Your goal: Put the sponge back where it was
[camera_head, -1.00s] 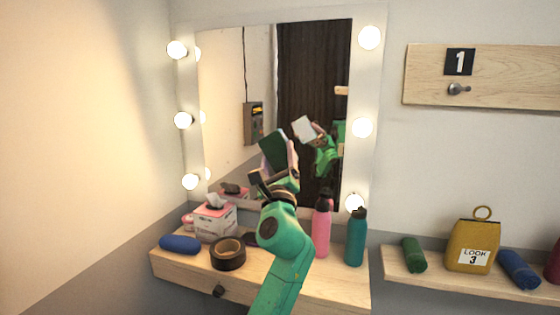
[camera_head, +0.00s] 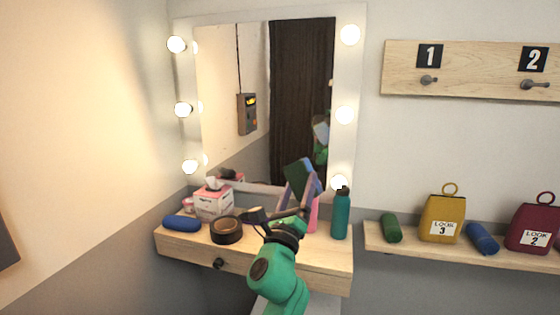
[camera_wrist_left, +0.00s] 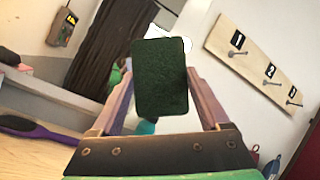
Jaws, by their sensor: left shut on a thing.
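The sponge (camera_head: 297,176), a dark green block, is held upright in my left gripper (camera_head: 303,187), whose jaws are shut on it. It is above the back of the dressing table (camera_head: 320,263), before the lower right of the mirror. In the left wrist view the sponge (camera_wrist_left: 160,80) stands between the two fingers, its broad dark face toward the camera. The gripper partly hides a pink bottle (camera_head: 312,220). My right gripper is not in view.
A teal bottle (camera_head: 340,215) stands right of the gripper. A black tape roll (camera_head: 227,230), tissue box (camera_head: 213,203) and blue roll (camera_head: 181,223) are on the left. A purple brush (camera_wrist_left: 40,131) shows in the wrist view. A shelf (camera_head: 450,250) holds bags and rolls.

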